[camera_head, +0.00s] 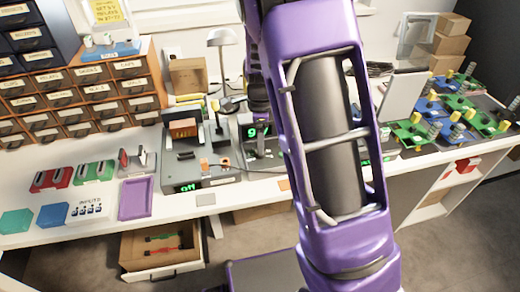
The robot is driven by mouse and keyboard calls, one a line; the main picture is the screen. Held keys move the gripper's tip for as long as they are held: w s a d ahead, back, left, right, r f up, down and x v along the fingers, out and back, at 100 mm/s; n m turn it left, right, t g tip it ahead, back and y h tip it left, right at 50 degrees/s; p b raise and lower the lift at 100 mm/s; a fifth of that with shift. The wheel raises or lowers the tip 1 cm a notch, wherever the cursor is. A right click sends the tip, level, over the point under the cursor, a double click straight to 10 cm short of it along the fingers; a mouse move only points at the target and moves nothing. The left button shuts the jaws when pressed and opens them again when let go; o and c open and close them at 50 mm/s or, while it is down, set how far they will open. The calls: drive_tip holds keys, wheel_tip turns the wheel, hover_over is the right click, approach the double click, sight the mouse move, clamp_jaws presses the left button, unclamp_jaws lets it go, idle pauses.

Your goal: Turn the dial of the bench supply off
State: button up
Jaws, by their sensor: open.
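A dark unit with a lit green display reading a 9 (257,131), probably the bench supply, stands mid-bench, partly covered by my purple arm. The rest of its reading and its dial are hidden or too small to tell. A grey unit (205,172) to its left has a green display reading "off" (188,187). My gripper (258,104) shows only as a small dark part left of my large arm link, just above the lit display. It is open; its fingertips are not clear, and I cannot tell whether it touches anything.
A desk lamp (221,80) stands behind the units. Labelled drawers (80,92) fill the left back. A purple tray (135,198) lies on the left of the white bench. A drawer (160,252) stands open below. Circuit boards (455,102) cover the right side.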

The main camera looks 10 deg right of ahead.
drive_tip(key=shift+w+f, duration=0.1)
drive_tip(key=shift+f, duration=1.75)
clamp_jaws()
